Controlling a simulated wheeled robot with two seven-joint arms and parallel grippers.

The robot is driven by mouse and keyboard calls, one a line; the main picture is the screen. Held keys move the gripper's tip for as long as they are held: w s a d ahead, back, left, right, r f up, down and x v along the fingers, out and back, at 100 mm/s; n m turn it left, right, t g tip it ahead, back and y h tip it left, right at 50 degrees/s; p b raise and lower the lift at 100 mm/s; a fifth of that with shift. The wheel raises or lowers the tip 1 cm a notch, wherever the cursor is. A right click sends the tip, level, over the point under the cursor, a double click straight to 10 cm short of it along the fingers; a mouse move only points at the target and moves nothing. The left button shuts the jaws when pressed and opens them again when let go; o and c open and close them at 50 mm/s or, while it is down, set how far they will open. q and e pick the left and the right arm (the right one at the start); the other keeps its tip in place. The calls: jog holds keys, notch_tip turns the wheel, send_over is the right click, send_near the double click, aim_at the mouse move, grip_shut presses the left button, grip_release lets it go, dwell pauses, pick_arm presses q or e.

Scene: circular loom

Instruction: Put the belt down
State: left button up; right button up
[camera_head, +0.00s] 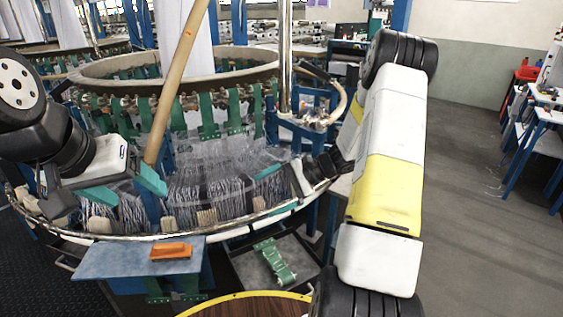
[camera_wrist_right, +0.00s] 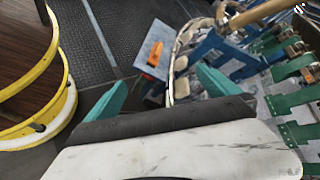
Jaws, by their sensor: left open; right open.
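A loose green belt (camera_head: 272,262) lies in a dark open tray below the loom's front rim in the head view. Neither gripper touches it. Similar green belts (camera_head: 207,116) hang in a row around the loom's ring. My left gripper (camera_head: 124,188) is open and empty over the loom's left front, close to a long tan pole. My right gripper (camera_head: 273,190) is open over the loom's front rim, above and behind the tray. In the right wrist view, its two teal fingers (camera_wrist_right: 160,92) are wide apart with nothing between them. The loose belt does not show there.
The circular loom (camera_head: 120,238) fills the middle. The tan pole (camera_head: 177,85) slants across it. An orange object (camera_head: 171,251) lies on a blue-grey plate (camera_head: 110,262) left of the dark tray (camera_head: 308,262). A yellow-edged round table (camera_head: 250,305) is nearest. Open floor lies right.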

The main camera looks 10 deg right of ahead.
jog(key=s+r+n+t+h, duration=0.3)
jog(key=s+r+n+h, duration=0.6)
jog(key=s+r, duration=1.4)
jog(key=shift+s+d+n+t+h, duration=0.2)
jog(key=shift+n+t+h, duration=0.2)
jog(key=shift+n, duration=1)
jog(key=shift+r, duration=0.1)
